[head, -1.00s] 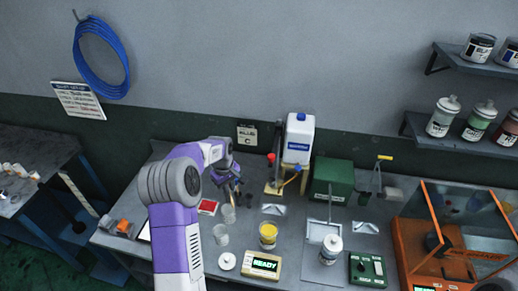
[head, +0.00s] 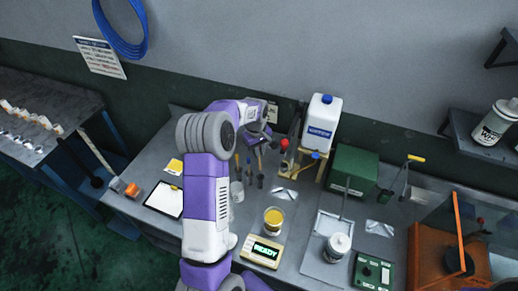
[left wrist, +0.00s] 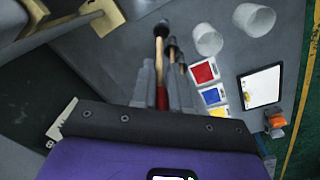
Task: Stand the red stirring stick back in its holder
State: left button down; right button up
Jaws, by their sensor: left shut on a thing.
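The red stirring stick (left wrist: 162,98) shows in the left wrist view as a wooden shaft with a red part between my fingers. My left gripper (left wrist: 162,84) is shut on it. The shaft points away from the fingers toward a dark round shape; I cannot tell whether that is its end or a holder. In the head view my left gripper (head: 262,143) is over the back of the bench, left of the wooden stand. Dark upright shapes (head: 260,180) are below it, too small to identify as the holder. My right gripper is out of view.
Clear beakers (left wrist: 208,40) and colour cards (left wrist: 203,71) are near the gripper. A wooden stand (head: 312,170) with red and blue knobs and a white container (head: 321,120) are to the right. A yellow-filled cup (head: 273,220) and scale (head: 262,252) are in front.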

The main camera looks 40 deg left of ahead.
pick_arm(q)
notch_tip(320, 180, down, 11)
jog(key=b, duration=0.7)
jog(key=shift+r, duration=0.2)
jog(key=shift+w, duration=0.1)
dwell(0.3)
jog(key=c, duration=1)
grip_release()
jog(key=shift+r, duration=0.1)
jog(key=r, duration=0.7)
jog(key=shift+s+r, duration=0.2)
jog(key=shift+s, duration=0.1)
